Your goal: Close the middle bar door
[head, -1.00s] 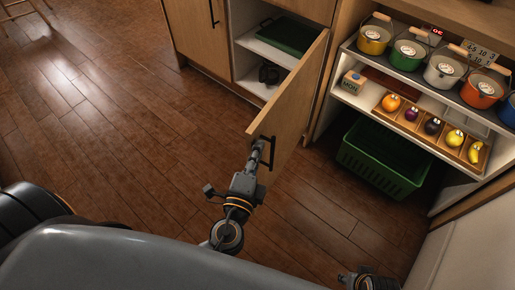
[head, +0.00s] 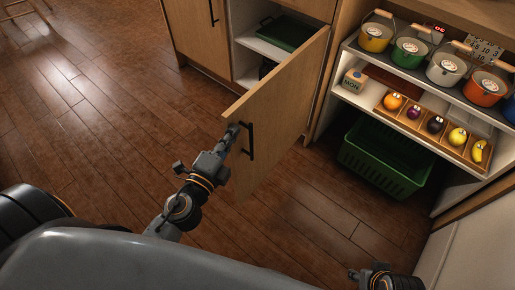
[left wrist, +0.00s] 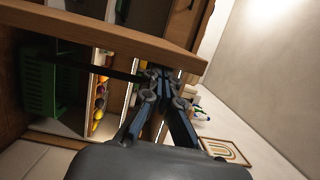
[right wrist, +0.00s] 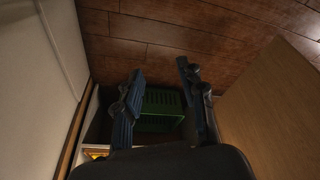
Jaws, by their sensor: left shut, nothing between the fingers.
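The middle bar door (head: 275,110) is a light wooden panel standing partly open, with its free edge out over the floor. Its black bar handle (head: 249,141) is on the outer face near that edge. My left gripper (head: 236,132) is shut and empty, with its fingertips by the handle and the door's free edge; I cannot tell exact contact. In the left wrist view the door's edge (left wrist: 120,38) crosses just beyond the left fingertips (left wrist: 163,76). My right gripper (right wrist: 160,72) is open and empty, low at the front, away from the door.
Behind the door, the cabinet holds a green tray (head: 288,33) on a shelf. To the right, open shelves hold colored pots (head: 410,50) and a wooden fruit tray (head: 415,130), with a green crate (head: 385,160) below. The floor (head: 110,110) left of the door is clear.

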